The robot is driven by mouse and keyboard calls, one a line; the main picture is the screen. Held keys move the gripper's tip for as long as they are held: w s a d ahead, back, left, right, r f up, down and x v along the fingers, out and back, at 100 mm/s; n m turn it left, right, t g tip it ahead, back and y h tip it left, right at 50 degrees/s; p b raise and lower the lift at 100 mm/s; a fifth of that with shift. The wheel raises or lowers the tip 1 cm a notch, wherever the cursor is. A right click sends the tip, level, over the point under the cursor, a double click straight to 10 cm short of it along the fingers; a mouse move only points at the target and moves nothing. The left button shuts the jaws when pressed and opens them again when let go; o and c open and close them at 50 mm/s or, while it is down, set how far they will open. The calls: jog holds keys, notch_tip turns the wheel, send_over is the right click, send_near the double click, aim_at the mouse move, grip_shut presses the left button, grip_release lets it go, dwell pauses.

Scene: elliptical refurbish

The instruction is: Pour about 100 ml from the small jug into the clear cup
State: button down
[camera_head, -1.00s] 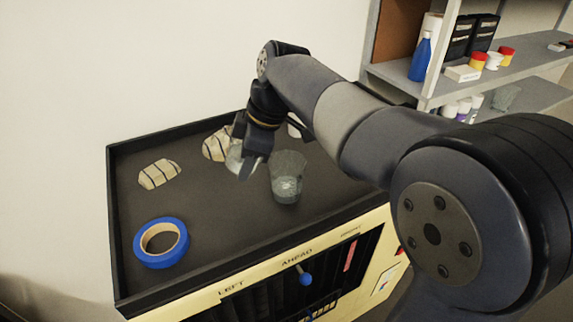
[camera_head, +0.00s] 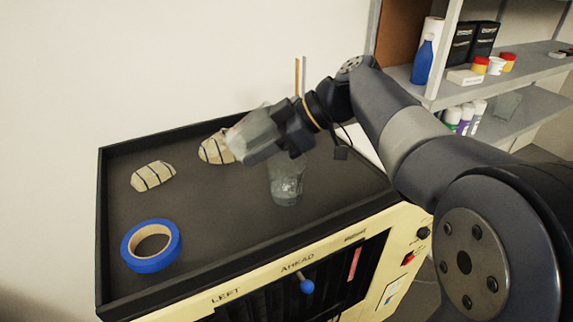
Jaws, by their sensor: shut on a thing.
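My gripper (camera_head: 263,146) is shut on the small jug (camera_head: 250,131), a pale see-through vessel. It holds the jug above the black-topped cart, up and to the left of the clear cup. The jug looks tilted; its mouth and contents are too blurred to tell. The clear cup (camera_head: 286,188) stands upright on the cart top, its upper part partly hidden behind my gripper. Something clear shows low in the cup, but I cannot tell how much.
The cart tray (camera_head: 215,225) has a raised black rim. On it lie a blue tape roll (camera_head: 151,246) and two striped beige lumps (camera_head: 153,176) (camera_head: 216,148). Thin sticks (camera_head: 297,76) stand up behind my gripper. A stocked shelf (camera_head: 440,90) stands at the right. The tray's front middle is clear.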

jog(key=shift+d+f+y+b, duration=0.15)
jog(key=shift+f+y+b, duration=0.25)
jog(key=shift+y+b, duration=0.5)
jog(key=shift+a+r+p, duration=0.15)
jog(key=shift+a+p, duration=0.1)
jog(key=shift+p, duration=0.05)
jog(key=shift+w+a, duration=0.15)
jog(key=shift+a, duration=0.1)
jog(key=shift+a, duration=0.1)
jog(key=shift+d+f+y, duration=0.2)
jog(key=shift+y, duration=0.1)
dwell(0.8)
jog(key=shift+a+b, duration=0.25)
jog(key=shift+b, duration=0.1)
dwell(0.8)
jog(key=shift+d+y, duration=0.2)
jog(key=shift+y, duration=0.1)
dwell(0.5)
jog(key=shift+f, duration=0.15)
dwell(0.7)
jog(key=shift+a+y+b, duration=0.45)
jog(key=shift+y+b, duration=0.15)
jog(key=shift+b, duration=0.2)
dwell(1.7)
